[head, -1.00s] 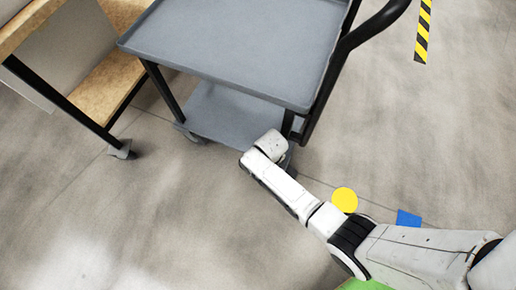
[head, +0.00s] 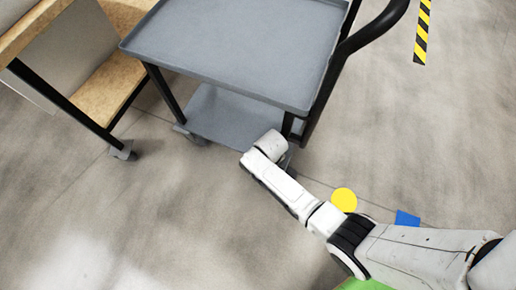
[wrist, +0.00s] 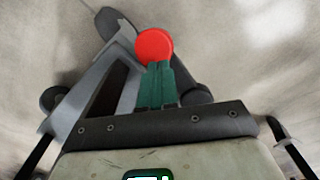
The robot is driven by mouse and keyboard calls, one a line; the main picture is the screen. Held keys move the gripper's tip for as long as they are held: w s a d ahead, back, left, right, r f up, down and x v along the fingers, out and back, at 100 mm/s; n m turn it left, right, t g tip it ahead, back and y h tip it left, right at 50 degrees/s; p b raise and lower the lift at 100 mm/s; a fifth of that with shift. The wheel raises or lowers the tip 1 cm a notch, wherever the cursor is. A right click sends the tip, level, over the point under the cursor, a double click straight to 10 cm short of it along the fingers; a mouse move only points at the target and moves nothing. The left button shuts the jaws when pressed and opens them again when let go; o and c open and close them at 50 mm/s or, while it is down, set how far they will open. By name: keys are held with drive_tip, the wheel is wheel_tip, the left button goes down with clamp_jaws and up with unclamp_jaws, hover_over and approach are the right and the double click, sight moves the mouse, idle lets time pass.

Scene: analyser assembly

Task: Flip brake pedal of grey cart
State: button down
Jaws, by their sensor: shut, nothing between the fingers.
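The grey cart (head: 235,50) stands at the upper middle of the head view, with a lower shelf (head: 225,115) and a black handle. My arm reaches to its near right lower corner, and its end hides the caster there in the head view. In the wrist view my gripper (wrist: 157,72) has its green fingers shut together, with nothing between them. A red round disc (wrist: 153,45) shows right at the fingertips; I cannot tell whether they touch. Grey and dark cart parts (wrist: 95,75) lie around and behind the fingers. I cannot make out the brake pedal clearly.
A wooden-shelved trolley (head: 105,85) with black legs stands left of the cart. A yellow disc (head: 344,200) and a blue patch (head: 408,219) show near my arm. Yellow-black tape (head: 423,30) marks the floor at upper right. Open floor lies at lower left.

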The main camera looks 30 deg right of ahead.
wheel_tip(320, 180, up, 5)
drive_tip(key=p, duration=0.5)
drive_tip(key=shift+r, duration=0.15)
idle(0.6)
